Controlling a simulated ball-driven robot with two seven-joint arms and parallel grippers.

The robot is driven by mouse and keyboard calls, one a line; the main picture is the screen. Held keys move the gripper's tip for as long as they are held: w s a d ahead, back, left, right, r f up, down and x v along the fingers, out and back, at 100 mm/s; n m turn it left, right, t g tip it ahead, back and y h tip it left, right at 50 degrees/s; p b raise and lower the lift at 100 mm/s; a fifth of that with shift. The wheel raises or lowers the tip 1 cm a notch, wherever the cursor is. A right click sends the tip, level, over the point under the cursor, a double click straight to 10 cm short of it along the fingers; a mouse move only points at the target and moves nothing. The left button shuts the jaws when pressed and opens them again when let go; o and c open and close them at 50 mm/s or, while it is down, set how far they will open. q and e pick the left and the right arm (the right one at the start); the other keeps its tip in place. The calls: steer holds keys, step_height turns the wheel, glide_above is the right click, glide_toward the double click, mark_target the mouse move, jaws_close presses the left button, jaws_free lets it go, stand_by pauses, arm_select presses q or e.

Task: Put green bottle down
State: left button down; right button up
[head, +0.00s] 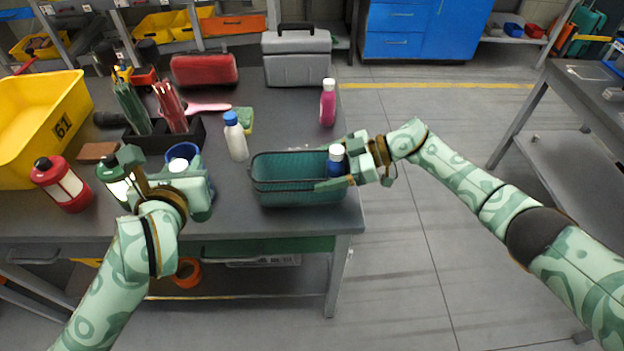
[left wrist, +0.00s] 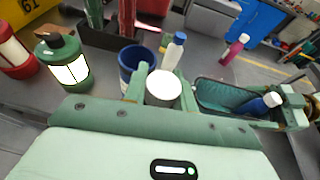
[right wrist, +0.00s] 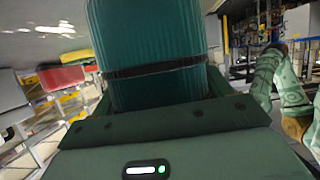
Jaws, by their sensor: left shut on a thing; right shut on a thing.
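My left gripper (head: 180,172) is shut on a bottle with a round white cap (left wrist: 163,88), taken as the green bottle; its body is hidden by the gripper. The cap (head: 178,165) also shows in the head view, beside a blue cup (head: 184,151) on the table's near side. My right gripper (head: 345,168) is shut on the right end of a teal ribbed basket (head: 285,187) at the table's front right edge. A blue bottle with a white cap (head: 336,156) shows at the basket's right end.
A white bottle with a blue cap (head: 236,138) stands left of the basket, and a pink bottle (head: 328,103) behind it. A green lantern (left wrist: 64,66) and a red lantern (head: 62,184) stand left of my left gripper. A dark holder (head: 150,143) stands behind the cup.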

arm_select(q)
steer(key=w+d+r, duration=0.2)
steer(key=w+d, duration=0.8)
steer(key=d, duration=0.4)
arm_select(e)
steer(key=shift+d, duration=0.1)
arm_select(q)
step_height(320, 180, down, 10)
steer(key=m+h, duration=0.1)
steer(key=shift+w+d+r, duration=0.15)
steer(key=shift+w+d, duration=0.05)
steer(key=shift+d, duration=0.25)
steer(key=c, duration=1.1)
jaws_free()
